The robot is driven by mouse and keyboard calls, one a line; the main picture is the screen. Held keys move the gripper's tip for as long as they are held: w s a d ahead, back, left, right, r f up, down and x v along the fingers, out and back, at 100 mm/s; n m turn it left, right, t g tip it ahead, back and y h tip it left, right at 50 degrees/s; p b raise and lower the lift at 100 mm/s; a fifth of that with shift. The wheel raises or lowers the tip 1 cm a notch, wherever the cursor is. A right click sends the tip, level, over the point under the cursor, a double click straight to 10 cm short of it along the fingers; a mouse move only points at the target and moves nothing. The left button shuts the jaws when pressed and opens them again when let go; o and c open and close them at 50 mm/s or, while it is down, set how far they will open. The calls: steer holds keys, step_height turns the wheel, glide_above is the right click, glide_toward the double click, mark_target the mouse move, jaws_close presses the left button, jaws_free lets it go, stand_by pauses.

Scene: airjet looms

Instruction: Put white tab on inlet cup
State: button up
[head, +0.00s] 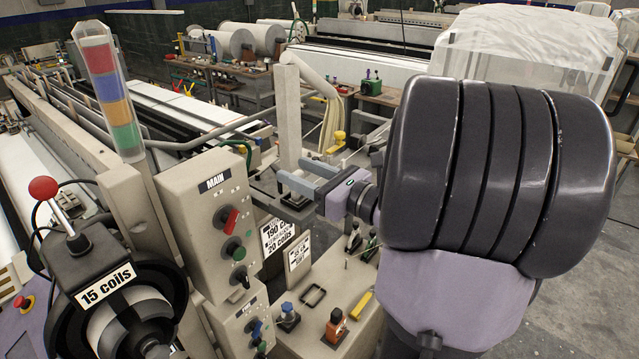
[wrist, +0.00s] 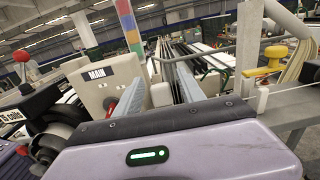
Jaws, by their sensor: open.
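My gripper (head: 289,170) is open, its two grey-blue fingers apart and pointing left beside the beige post in the head view. In the wrist view the fingers (wrist: 160,76) reach forward, and I see nothing clearly held between them. A small white piece (wrist: 262,99) on a thin line stands right of the fingers in the wrist view; it may be the white tab, but I cannot tell. A yellow knob-like part (head: 338,137) sits on the frame behind my gripper and also shows in the wrist view (wrist: 275,55). I cannot make out the inlet cup.
The MAIN control box (head: 213,215) stands left of my gripper, with the beige post (head: 289,118) close behind. Open floor (head: 575,308) shows at right.

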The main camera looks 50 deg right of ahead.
steer(key=s+b, duration=0.1)
steer(key=s, duration=0.7)
steer(key=shift+s+d, duration=0.25)
